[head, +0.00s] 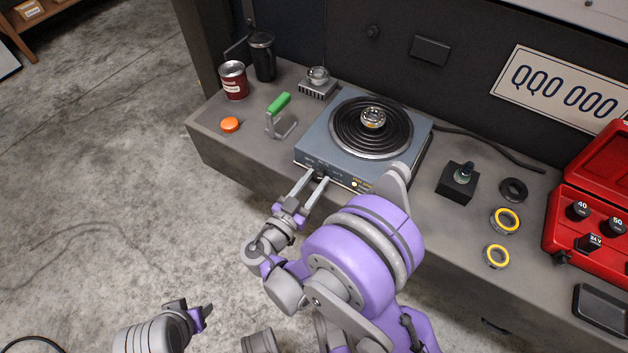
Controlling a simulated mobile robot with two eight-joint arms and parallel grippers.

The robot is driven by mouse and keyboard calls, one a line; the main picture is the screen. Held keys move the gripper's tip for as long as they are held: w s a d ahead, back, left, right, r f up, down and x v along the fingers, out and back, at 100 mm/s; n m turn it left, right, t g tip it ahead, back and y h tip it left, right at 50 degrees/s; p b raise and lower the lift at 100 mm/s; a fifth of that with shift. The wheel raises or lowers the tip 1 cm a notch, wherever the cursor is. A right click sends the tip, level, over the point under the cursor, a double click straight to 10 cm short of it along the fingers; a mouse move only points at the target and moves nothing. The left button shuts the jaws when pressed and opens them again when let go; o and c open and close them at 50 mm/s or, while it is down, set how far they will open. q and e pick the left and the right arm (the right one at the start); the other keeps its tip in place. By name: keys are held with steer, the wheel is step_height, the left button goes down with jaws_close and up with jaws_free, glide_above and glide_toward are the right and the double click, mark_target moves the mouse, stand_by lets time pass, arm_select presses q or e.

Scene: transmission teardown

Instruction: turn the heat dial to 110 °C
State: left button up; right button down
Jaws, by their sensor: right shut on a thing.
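The hot plate (409,155) is a blue-grey box with a black ringed top, standing on the bench. Its front panel faces me and carries small markings and a lit yellow spot. The heat dial (319,174) is a small dark knob on that panel, largely hidden by my fingers. My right gripper (318,178) reaches up to the panel and is shut on the dial. The dial's setting is too small to read. My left gripper (203,315) is low at the left, away from the bench; its jaws cannot be made out.
A metal bearing ring (373,118) sits on the hot plate. Left of it are a green-handled tool (279,104), an orange cap (230,125), a red can (233,82) and a black cup (262,57). Yellow rings (505,220) and a red case (590,190) are at right.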

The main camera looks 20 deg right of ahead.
stand_by(0.4)
steer(key=shift+c, duration=2.4)
jaws_free()
steer(key=p+v, duration=0.1)
steer(key=v, duration=0.9)
steer(key=shift+s+a, duration=0.25)
steer(key=shift+s, duration=0.05)
